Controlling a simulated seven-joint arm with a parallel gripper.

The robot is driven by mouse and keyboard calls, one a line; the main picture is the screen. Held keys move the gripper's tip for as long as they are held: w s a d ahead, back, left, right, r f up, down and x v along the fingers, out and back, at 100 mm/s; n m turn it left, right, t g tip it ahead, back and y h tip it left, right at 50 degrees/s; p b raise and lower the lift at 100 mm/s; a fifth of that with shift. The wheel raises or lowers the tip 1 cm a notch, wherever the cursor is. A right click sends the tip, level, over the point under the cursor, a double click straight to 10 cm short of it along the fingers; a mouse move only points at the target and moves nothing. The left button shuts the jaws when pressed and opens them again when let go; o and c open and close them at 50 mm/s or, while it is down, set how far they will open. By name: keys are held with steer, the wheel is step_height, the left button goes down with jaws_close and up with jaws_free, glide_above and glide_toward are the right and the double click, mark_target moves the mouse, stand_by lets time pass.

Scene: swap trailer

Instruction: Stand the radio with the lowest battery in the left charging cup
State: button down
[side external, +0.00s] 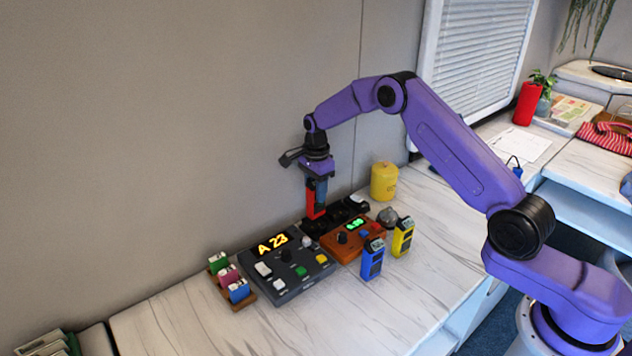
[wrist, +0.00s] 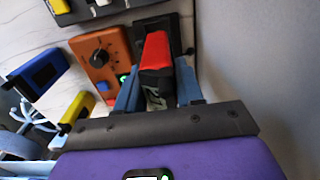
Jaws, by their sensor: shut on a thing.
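My gripper (side external: 316,192) points down and is shut on the red radio (side external: 315,208), which is upright. In the wrist view the red radio (wrist: 156,55) sits between the two fingers. Its lower end is at the left cup of the black charger (side external: 312,227); I cannot tell whether it rests inside or is just above. The charger's black rim also shows in the wrist view (wrist: 176,34). The blue radio (side external: 372,260) and yellow radio (side external: 402,238) stand on the counter to the right. No battery reading on the radios is legible.
A grey console (side external: 290,265) showing "A 23" and an orange box (side external: 343,246) with a knob and green display stand in front of the charger. A yellow canister (side external: 384,181) is behind right. A small rack (side external: 238,301) is at left. The wall is close behind.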

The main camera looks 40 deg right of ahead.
steer(key=shift+f, duration=1.4)
steer(key=shift+f, duration=0.6)
stand_by(0.6)
steer(key=c, duration=1)
jaws_free()
steer(key=shift+r, duration=5.55)
